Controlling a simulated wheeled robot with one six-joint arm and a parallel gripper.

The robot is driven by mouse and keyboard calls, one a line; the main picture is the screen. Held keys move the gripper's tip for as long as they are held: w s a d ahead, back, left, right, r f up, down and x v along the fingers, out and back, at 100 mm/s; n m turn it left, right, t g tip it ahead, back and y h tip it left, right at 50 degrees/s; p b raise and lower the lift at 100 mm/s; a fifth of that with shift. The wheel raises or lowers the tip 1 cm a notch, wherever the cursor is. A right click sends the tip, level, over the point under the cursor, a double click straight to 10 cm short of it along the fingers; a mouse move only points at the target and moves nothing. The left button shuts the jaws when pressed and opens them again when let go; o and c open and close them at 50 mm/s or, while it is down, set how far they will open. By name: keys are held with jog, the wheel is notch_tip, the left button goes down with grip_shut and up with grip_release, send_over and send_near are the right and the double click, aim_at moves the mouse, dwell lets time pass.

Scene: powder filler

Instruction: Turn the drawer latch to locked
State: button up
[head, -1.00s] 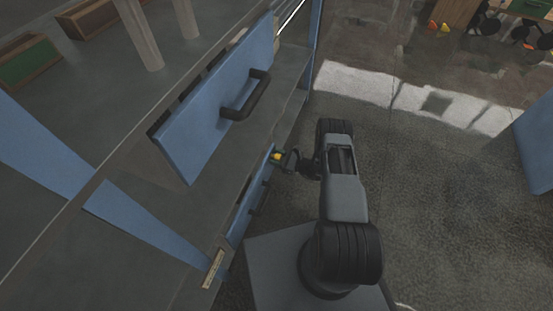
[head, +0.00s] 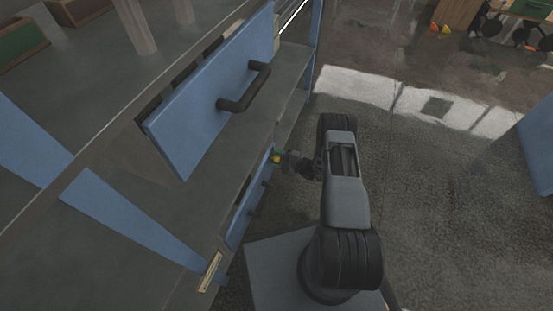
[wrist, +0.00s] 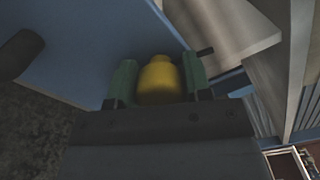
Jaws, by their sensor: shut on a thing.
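The yellow latch (wrist: 161,80) shows in the wrist view on a blue drawer front (wrist: 90,45). My gripper (wrist: 158,84) is shut on the latch, with one green-tinted finger on each side of it.
An upper blue drawer (head: 200,110) stands pulled out, with a dark handle (head: 245,88), above and left of my gripper. The lower drawer has a dark handle (head: 258,195). Open floor (head: 440,200) lies to the right.

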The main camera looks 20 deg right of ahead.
jog(key=shift+s+f+n+b, duration=0.1)
jog(key=shift+n+b, duration=0.2)
jog(key=shift+n, duration=1)
jog(key=o, duration=0.9)
jog(key=p+v, duration=0.3)
jog(key=v, duration=1)
jog(key=shift+s+d, duration=0.25)
jog(key=shift+d, duration=0.05)
jog(key=shift+a, duration=0.1)
